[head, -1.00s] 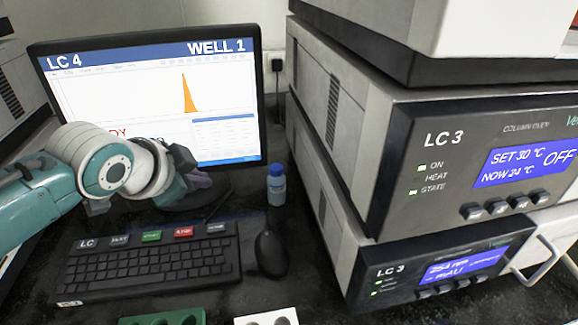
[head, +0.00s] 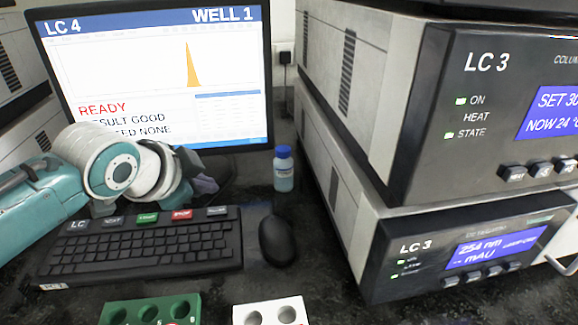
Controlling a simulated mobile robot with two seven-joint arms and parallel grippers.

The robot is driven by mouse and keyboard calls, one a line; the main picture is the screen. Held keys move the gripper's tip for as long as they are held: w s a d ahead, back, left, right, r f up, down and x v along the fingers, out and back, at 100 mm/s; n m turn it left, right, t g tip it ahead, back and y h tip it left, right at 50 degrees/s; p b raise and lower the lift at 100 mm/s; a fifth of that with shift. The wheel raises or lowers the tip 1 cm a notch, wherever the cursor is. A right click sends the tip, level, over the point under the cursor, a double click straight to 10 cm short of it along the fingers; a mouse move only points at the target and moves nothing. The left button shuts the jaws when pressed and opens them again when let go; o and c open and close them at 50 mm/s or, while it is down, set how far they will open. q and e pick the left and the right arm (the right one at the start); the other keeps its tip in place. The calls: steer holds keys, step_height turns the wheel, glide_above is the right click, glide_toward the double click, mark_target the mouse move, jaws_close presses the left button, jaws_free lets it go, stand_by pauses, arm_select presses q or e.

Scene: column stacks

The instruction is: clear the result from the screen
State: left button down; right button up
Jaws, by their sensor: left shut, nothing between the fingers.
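The screen (head: 130,75) of a monitor stands at the back left. It shows LC 4, WELL 1, an orange peak, READY in red, RESULT GOOD and a partly hidden line ending in NONE. The black keyboard (head: 145,248) lies in front of it, with a green key (head: 147,218), a red key (head: 181,215) and dark keys along its top row; the far right dark key (head: 217,211) has a label too small to read. My left gripper (head: 206,184) is shut and empty, just behind the keyboard's top row and below the screen. My right gripper is out of view.
A black mouse (head: 277,241) lies right of the keyboard. A blue-capped bottle (head: 284,170) stands behind it. Stacked LC 3 units (head: 400,150) fill the right side. A green rack (head: 150,311) and a white rack (head: 270,312) sit at the front edge.

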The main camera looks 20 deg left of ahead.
mark_target(212, 215)
arm_select(q)
steer(key=shift+f+b, duration=0.5)
steer(key=shift+f, duration=0.8)
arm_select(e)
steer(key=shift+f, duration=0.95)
arm_select(q)
steer(key=shift+f, duration=0.15)
steer(key=shift+f, duration=0.3)
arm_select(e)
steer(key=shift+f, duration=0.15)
arm_select(q)
steer(key=shift+f+b, duration=0.4)
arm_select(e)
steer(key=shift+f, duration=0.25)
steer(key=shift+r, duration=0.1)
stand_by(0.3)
arm_select(q)
steer(key=shift+r+p, duration=0.85)
steer(key=shift+p, duration=0.2)
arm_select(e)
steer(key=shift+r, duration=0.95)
arm_select(q)
step_height(212, 215, up, 5)
steer(key=p, duration=0.5)
steer(key=shift+r+p, duration=0.1)
steer(key=shift+p, duration=0.2)
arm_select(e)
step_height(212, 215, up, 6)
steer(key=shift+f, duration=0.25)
